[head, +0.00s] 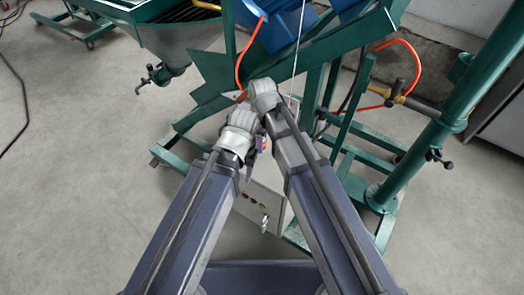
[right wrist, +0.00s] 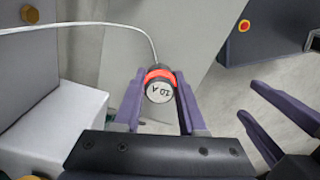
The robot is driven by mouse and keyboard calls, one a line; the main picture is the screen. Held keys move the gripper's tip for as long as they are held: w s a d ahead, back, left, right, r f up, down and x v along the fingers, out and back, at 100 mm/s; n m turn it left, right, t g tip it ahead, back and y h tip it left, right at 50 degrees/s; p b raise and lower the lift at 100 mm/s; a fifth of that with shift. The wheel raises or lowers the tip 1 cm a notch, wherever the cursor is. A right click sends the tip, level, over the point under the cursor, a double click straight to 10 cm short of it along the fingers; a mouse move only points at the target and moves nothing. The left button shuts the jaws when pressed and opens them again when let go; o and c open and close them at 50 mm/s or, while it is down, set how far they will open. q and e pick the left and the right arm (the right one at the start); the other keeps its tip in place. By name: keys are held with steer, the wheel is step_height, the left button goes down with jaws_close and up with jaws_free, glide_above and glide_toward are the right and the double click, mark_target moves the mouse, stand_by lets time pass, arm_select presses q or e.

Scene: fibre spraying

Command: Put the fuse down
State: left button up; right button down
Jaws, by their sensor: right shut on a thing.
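The fuse (right wrist: 160,88) has a round white face marked "10 A" and a red-orange ring. It sits between the two purple fingers of my right gripper (right wrist: 160,103), which is shut on it. My left gripper (right wrist: 268,118) shows at the right of the right wrist view. Its purple fingers are apart with nothing between them, beside the right gripper and not touching the fuse.
A white cable (right wrist: 85,24) runs behind the fuse. A pale box with buttons (head: 252,203) stands below my arms. A green frame (head: 225,92), an orange hose (head: 240,65) and a green post (head: 440,125) are close by. Bare floor (head: 90,160) lies to the left.

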steer(key=shift+f+b, duration=1.7)
steer(key=shift+f, duration=0.15)
steer(key=shift+f, duration=0.15)
steer(key=shift+c, duration=2.4)
jaws_free()
step_height(320, 180, up, 12)
steer(key=p, duration=1.2)
steer(key=shift+r, duration=0.25)
